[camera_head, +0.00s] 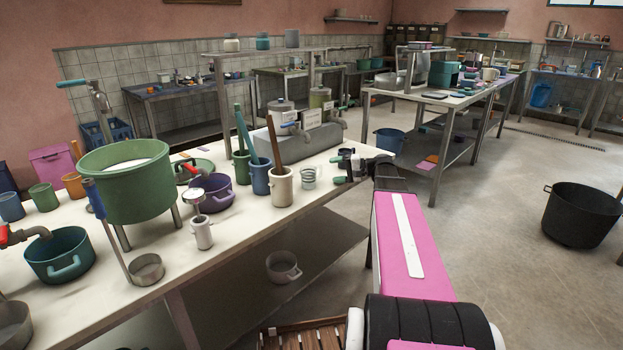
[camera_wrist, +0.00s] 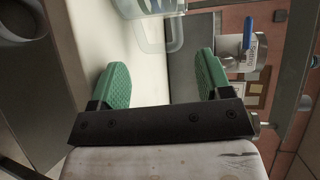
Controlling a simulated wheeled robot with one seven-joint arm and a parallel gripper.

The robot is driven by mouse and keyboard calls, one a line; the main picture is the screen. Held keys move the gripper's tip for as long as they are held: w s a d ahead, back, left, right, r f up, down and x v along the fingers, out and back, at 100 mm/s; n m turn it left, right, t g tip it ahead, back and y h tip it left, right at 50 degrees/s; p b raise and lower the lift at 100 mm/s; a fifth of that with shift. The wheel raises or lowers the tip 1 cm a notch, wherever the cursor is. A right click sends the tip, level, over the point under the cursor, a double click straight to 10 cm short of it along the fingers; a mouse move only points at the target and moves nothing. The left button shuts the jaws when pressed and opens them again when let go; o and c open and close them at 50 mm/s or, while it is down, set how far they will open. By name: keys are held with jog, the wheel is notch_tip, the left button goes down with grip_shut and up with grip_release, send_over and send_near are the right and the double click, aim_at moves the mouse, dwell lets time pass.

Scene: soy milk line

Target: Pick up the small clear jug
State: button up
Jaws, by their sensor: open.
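In the wrist view the clear jug (camera_wrist: 150,22) shows at the top edge, see-through, partly cut off by the frame. My gripper (camera_head: 344,165) is at the table's right end, to the right of the jug and apart from it. In the wrist view my gripper (camera_wrist: 162,75) is open, its two green pads wide apart with nothing between them. The jug lies beyond the pads.
The cream pot (camera_head: 281,187) stands close left of the jug. A grey tank with taps (camera_head: 305,140) is behind it; a blue-handled tap (camera_wrist: 248,40) shows at right in the wrist view. A green pot on legs (camera_head: 125,185) stands at left. A black cauldron (camera_head: 581,214) is on the floor.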

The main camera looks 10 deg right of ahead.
aim_at(313, 176)
jog(key=x, duration=0.5)
jog(key=shift+d, duration=0.1)
jog(key=c, duration=0.7)
jog(key=shift+o, duration=0.2)
jog(key=shift+r, duration=0.1)
